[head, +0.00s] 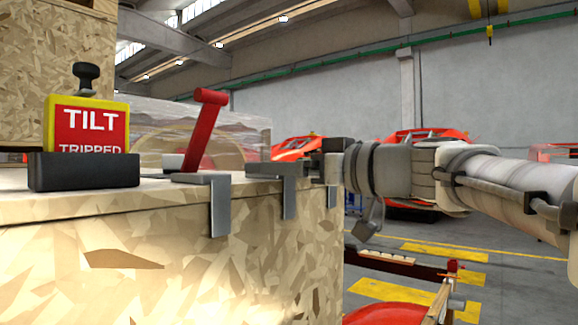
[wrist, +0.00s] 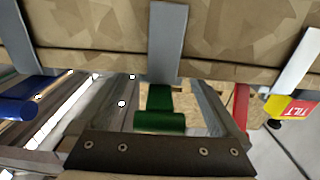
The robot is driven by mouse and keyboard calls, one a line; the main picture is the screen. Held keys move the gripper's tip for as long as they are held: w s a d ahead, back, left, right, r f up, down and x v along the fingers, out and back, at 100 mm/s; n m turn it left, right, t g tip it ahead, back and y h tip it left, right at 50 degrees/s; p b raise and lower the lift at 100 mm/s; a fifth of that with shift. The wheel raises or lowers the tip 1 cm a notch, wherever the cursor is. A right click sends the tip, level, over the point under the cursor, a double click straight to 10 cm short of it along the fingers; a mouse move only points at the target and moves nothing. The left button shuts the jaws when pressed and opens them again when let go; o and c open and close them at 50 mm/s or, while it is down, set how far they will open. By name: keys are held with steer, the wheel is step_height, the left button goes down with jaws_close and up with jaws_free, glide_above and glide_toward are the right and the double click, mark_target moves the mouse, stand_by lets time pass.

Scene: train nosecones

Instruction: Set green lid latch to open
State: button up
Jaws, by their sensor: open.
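The green lid latch (wrist: 160,112) shows in the wrist view as a short green handle with a cross-bar, below a grey metal strap (wrist: 166,45) on the wooden crate. My gripper (wrist: 160,88) is open, with one grey finger to each side of the green handle. I cannot tell whether either finger touches it. In the head view my gripper (head: 325,163) is at the far right edge of the crate (head: 150,265), and the green latch does not show there.
A red latch lever (head: 204,130) stands raised on the crate's top edge. A yellow and red TILT TRIPPED indicator (head: 90,128) sits to its left. A blue handle (wrist: 30,98) is at the wrist view's left. A clear container (head: 240,130) stands behind the red lever.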

jaws_close()
stand_by(0.4)
